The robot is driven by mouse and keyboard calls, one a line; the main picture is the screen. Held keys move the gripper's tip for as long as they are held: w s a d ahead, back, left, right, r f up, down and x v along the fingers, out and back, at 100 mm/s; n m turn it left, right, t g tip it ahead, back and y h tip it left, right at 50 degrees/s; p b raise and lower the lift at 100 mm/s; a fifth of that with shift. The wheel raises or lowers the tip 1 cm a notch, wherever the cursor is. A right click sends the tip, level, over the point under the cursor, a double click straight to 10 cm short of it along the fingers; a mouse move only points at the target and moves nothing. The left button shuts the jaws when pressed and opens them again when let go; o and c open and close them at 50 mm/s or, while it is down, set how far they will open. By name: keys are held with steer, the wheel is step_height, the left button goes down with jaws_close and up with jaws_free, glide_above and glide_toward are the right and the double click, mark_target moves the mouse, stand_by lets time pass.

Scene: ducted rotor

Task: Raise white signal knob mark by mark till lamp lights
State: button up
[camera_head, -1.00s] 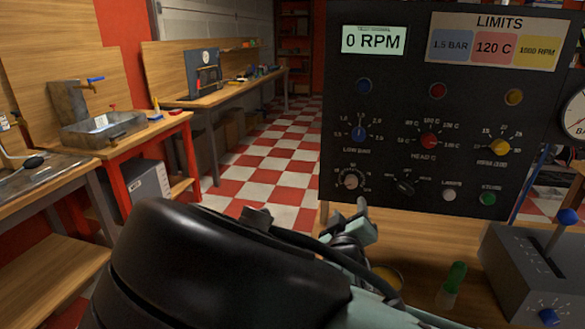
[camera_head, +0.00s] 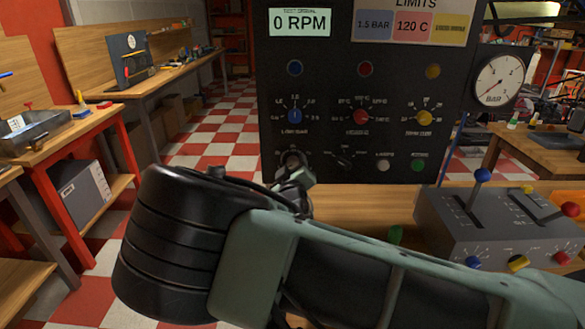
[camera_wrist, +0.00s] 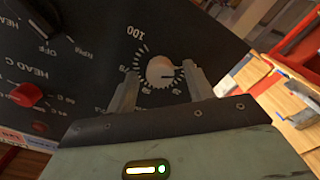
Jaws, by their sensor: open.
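The white signal knob (camera_head: 293,160) is at the lower left of the black panel (camera_head: 400,110). In the wrist view the pale round knob (camera_wrist: 160,70) has a ring of marks and a "100" label around it. My gripper (camera_wrist: 163,84) is open, with one finger on either side of the knob; I cannot tell whether they touch it. In the head view my gripper (camera_head: 296,183) partly covers the knob's lower side. The blue lamp (camera_head: 294,68), red lamp (camera_head: 365,69) and yellow lamp (camera_head: 432,71) look dark. The display (camera_head: 300,21) reads 0 RPM.
Blue (camera_head: 294,115), red (camera_head: 360,116) and yellow (camera_head: 424,117) knobs sit above. A black selector (camera_head: 344,158) is just right of the white knob. A lever box (camera_head: 490,225) stands at right on the bench, below a BAR gauge (camera_head: 499,81).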

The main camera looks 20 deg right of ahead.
steer(key=c, duration=1)
steer(key=shift+o, duration=0.2)
steer(key=shift+m+b, duration=0.3)
steer(key=shift+b, duration=0.05)
steer(key=m+b, duration=0.4)
steer(key=shift+f+m, duration=0.15)
steer(key=shift+m, duration=0.15)
steer(key=shift+m+b, duration=1.85)
steer(key=shift+m, duration=0.25)
steer(key=shift+r, duration=0.2)
steer(key=o, duration=1)
steer(key=shift+c, duration=0.2)
